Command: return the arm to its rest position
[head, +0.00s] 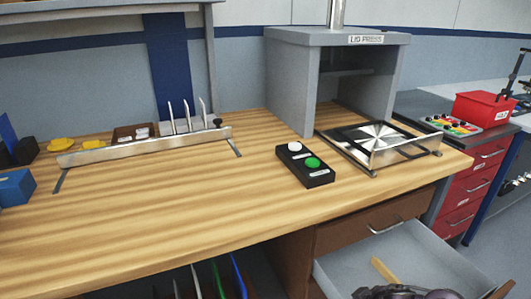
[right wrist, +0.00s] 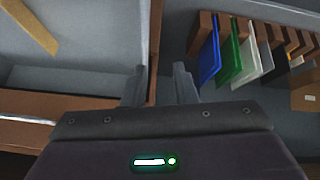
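My right gripper (right wrist: 160,78) shows in the right wrist view with its two dark fingers apart and nothing between them. It is near the open drawer's wall and a rack of coloured plates. In the head view, a dark part of my right arm (head: 405,293) shows at the bottom edge, over the open drawer; its fingers cannot be made out there. My left arm and left gripper are not in view.
The open drawer (head: 400,262) under the wooden bench (head: 170,205) holds a tan strip (head: 383,270). Coloured plates (right wrist: 229,58) stand in a rack below the bench. The lid press (head: 290,85), button box (head: 305,165) and metal rail (head: 150,145) stand on the bench.

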